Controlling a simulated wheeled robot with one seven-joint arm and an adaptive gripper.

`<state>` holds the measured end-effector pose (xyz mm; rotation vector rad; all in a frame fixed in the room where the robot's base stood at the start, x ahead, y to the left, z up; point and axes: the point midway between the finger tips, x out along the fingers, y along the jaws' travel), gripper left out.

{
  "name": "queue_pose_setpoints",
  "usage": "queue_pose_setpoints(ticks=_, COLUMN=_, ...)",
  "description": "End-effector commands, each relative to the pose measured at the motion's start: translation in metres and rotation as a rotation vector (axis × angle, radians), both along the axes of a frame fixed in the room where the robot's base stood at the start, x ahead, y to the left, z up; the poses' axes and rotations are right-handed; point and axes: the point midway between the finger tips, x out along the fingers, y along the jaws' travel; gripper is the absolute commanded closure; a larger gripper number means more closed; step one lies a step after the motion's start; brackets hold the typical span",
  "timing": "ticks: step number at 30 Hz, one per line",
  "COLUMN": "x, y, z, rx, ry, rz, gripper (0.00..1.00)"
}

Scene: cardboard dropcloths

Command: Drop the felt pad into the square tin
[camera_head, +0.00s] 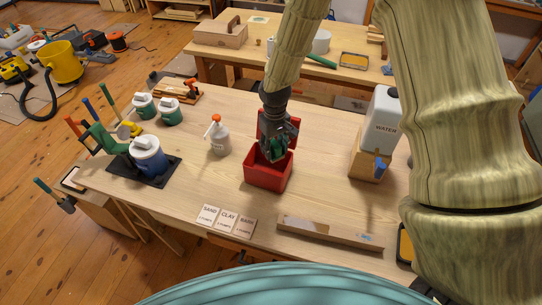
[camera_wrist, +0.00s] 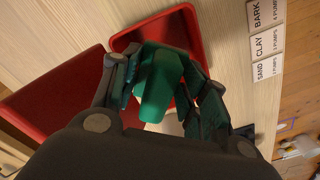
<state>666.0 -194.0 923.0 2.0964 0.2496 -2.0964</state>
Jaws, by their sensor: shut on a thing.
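The red square tin (camera_head: 265,178) stands open on the workbench, with its red lid (camera_head: 291,128) raised at the back. My gripper (camera_head: 275,152) points down over the tin's opening. It is shut on a green piece, which looks like the felt pad (camera_wrist: 156,88), held between the fingers in the wrist view. The tin's red wall (camera_wrist: 190,14) shows beyond the pad there, and the lid (camera_wrist: 45,95) lies to the left. The fingers hide part of the pad, and the tin's floor is mostly hidden.
A spray bottle (camera_head: 218,137) stands left of the tin. A white water container (camera_head: 383,122) on a wooden stand is to the right. Label cards (camera_head: 226,219) and a wooden board (camera_head: 330,231) lie in front. Lidded jars (camera_head: 144,105) and a dark mat (camera_head: 125,172) are farther left.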

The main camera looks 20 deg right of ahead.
Motion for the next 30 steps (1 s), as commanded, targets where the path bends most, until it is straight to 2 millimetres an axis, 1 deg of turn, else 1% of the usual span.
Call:
queue_pose_setpoints(ticks=5, x=0.000, y=0.000, z=0.000, rx=0.000, ry=0.000, rz=0.000, gripper=0.91)
queue_pose_setpoints(ticks=6, x=0.000, y=0.000, z=0.000, rx=0.000, ry=0.000, rz=0.000, gripper=0.54)
queue_pose_setpoints(ticks=10, x=0.000, y=0.000, z=0.000, rx=0.000, ry=0.000, rz=0.000, gripper=0.31)
queue_pose_setpoints(ticks=19, x=0.000, y=0.000, z=0.000, rx=0.000, ry=0.000, rz=0.000, gripper=0.31)
queue_pose_setpoints(ticks=23, x=0.001, y=0.000, z=0.004, rx=0.000, ry=-0.001, rz=0.000, gripper=0.31)
queue_pose_setpoints(ticks=26, x=0.001, y=0.000, z=0.014, rx=0.000, ry=-0.002, rz=0.000, gripper=0.31)
queue_pose_setpoints(ticks=30, x=0.001, y=0.000, z=0.034, rx=0.001, ry=-0.003, rz=-0.001, gripper=0.31)
